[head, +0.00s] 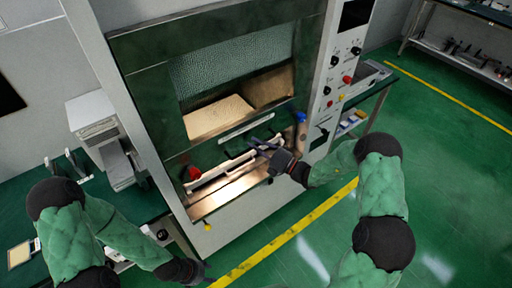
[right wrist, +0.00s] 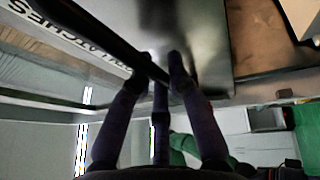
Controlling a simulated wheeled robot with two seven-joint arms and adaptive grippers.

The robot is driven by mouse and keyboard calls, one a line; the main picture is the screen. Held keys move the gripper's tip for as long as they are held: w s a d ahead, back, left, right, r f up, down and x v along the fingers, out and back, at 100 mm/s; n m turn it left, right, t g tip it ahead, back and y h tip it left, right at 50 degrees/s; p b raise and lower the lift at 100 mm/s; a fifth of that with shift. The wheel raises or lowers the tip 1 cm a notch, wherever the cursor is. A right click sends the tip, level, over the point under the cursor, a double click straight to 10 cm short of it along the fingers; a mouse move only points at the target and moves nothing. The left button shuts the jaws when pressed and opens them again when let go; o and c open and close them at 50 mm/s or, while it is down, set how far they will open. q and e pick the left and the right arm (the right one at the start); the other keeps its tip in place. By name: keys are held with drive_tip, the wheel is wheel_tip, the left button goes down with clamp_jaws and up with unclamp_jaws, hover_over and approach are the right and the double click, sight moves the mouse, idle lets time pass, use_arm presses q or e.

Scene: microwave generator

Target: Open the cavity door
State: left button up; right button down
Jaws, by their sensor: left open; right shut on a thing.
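The machine's cavity door (head: 149,88) is a dark green frame with a mesh window, in the middle of the head view. A lit gap with a bright metal surface (head: 225,188) shows below it. My right gripper (head: 268,152) is at the door's lower part, shut on a dark handle bar. In the right wrist view, the fingers of my right gripper (right wrist: 163,72) close around this dark bar (right wrist: 98,32), which runs diagonally. A white label strip with dark lettering (right wrist: 85,38) lies beside it. My left gripper (head: 198,270) is open and empty, low in the head view, away from the door.
A control panel (head: 340,75) with knobs and buttons is right of the door. A red knob (head: 191,173) and a blue knob (head: 300,117) flank the lower opening. A grey device (head: 105,137) stands on the left bench. Green floor (head: 455,185) is clear at right.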

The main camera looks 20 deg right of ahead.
drive_tip(key=p, duration=1.2)
approach(241, 100)
drive_tip(key=x, duration=0.4)
drive_tip(key=shift+a, duration=0.1)
drive_tip(key=c, duration=1.1)
unclamp_jaws()
drive_tip(key=shift+c, duration=0.2)
drive_tip(key=v, duration=1.2)
drive_tip(key=shift+f, duration=0.1)
